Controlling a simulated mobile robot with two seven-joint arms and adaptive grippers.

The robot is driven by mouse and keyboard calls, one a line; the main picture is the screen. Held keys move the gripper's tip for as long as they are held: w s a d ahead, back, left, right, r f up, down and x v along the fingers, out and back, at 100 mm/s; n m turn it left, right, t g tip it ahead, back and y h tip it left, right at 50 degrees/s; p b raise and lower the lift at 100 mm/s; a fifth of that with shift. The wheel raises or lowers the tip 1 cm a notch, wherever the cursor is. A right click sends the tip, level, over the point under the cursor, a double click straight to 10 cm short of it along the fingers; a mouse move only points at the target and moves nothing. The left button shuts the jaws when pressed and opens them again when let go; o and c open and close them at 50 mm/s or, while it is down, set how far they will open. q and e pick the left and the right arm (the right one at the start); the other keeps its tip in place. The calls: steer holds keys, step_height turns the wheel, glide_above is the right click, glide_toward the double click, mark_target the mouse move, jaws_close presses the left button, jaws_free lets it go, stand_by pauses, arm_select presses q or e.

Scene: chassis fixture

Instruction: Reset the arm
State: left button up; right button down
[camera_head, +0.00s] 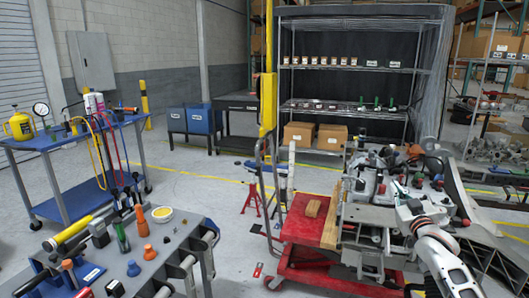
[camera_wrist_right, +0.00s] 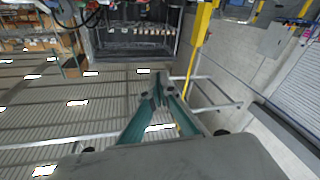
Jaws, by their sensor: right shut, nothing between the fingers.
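My right arm (camera_head: 432,245) shows as white and grey links at the right of the head view, in front of the cluttered chassis fixture. Its gripper is hard to pick out there against the metal parts. In the right wrist view my right gripper (camera_wrist_right: 158,90) shows teal fingers that meet at the tips. It is shut and empty, with only the room behind it, seen upside down with the roof below. My left gripper is in neither view.
A red cart (camera_head: 300,228) with wood blocks stands left of the chassis fixture (camera_head: 375,215). A grey tool bench (camera_head: 165,248) is at front left, a blue cart (camera_head: 65,145) behind it. Wire shelving (camera_head: 350,100) and a yellow post (camera_head: 268,100) stand behind. Floor between the benches is open.

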steer(key=s+a+f+n+g+y, duration=0.1)
steer(key=s+a+f, duration=0.3)
steer(key=f, duration=0.5)
steer(key=s+a+f+n+g+b, duration=0.1)
steer(key=s+a+f+g, duration=0.15)
steer(key=s+f, duration=0.5)
steer(key=s+a+f+n+g+y, duration=0.1)
steer(key=s+a+f, duration=0.3)
steer(key=f, duration=0.6)
steer(key=s+a+f+g, duration=0.1)
steer(key=s+a+f, duration=0.3)
steer(key=s, duration=0.7)
steer(key=s+a+f+g+y+b, duration=0.1)
steer(key=s+a+f, duration=0.3)
steer(key=s, duration=0.6)
steer(key=s+a+f+m+g, duration=0.1)
steer(key=s+a+f+g, duration=0.1)
steer(key=s+a+f, duration=0.2)
steer(key=s+f, duration=0.3)
steer(key=s, duration=0.4)
steer(key=shift+s+a+f+y+b, duration=0.15)
steer(key=shift+s+f+y+b, duration=0.15)
steer(key=shift+b, duration=0.05)
